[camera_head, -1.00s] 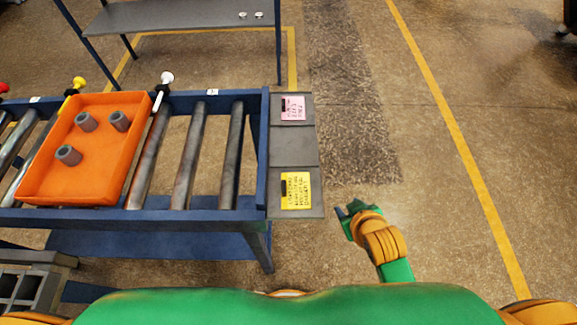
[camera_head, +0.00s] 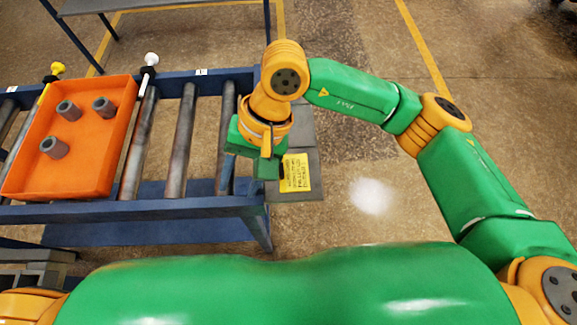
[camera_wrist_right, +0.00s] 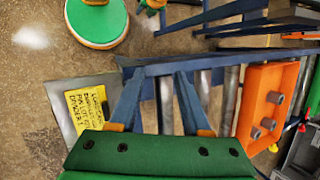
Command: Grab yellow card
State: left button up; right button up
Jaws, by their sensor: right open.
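The yellow card (camera_head: 297,174) lies flat on the grey side plate (camera_head: 290,195) at the right end of the roller conveyor, with dark printed text and a black piece at its left edge. My right gripper (camera_head: 258,165) is just left of the card, above the conveyor's end, and partly covers the plate. In the right wrist view the card (camera_wrist_right: 88,110) lies left of the open, empty fingers (camera_wrist_right: 160,95), apart from them. My left gripper is not in view.
The roller conveyor (camera_head: 180,209) has a blue frame. An orange tray (camera_head: 88,175) with several grey cylinders stands on its rollers at left. A grey table (camera_head: 105,5) stands behind. Open floor (camera_head: 370,225) lies to the right of the plate.

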aim_at(282, 172)
jog(key=w+d+t+h, duration=0.1)
jog(key=w+d, duration=0.1)
jog(key=w+d+t+h, duration=0.1)
jog(key=w+d+h, duration=0.1)
jog(key=d, duration=0.1)
jog(key=w+d+n+h, duration=0.1)
jog(key=w+d, duration=0.1)
jog(key=shift+d+f+t, duration=0.25)
jog(key=shift+f+t, duration=0.05)
jog(key=shift+t, duration=0.1)
jog(key=f+p, duration=0.3)
jog(key=shift+s+h, duration=0.3)
jog(key=shift+s, duration=0.05)
jog(key=f, duration=0.3)
jog(key=shift+s+a+f+p, duration=0.1)
jog(key=shift+a+p, duration=0.15)
jog(key=shift+p, duration=0.15)
jog(key=shift+f, duration=0.35)
grip_shut()
